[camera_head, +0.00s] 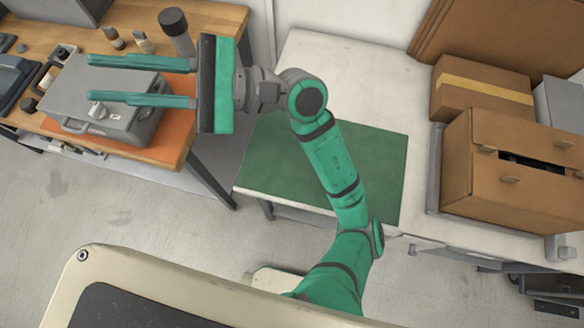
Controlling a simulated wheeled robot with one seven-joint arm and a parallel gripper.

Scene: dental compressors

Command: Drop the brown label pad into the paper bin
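My gripper (90,79) is at the upper left, with its two long green fingers pointing left. The fingers are wide apart with nothing between them. They are over a grey case (125,125) that lies on an orange mat (170,148) on the wooden bench; I cannot tell the height of the gap. I cannot make out a brown label pad in this view. No paper bin can be clearly identified either. My gripper and arm hide part of the bench and case.
Small bottles (143,42) and a dark-capped grey cylinder (176,32) stand behind the gripper. A pale table with a bare green mat (380,165) is in the middle. An opened cardboard box (470,160) and another box (480,82) are on its right.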

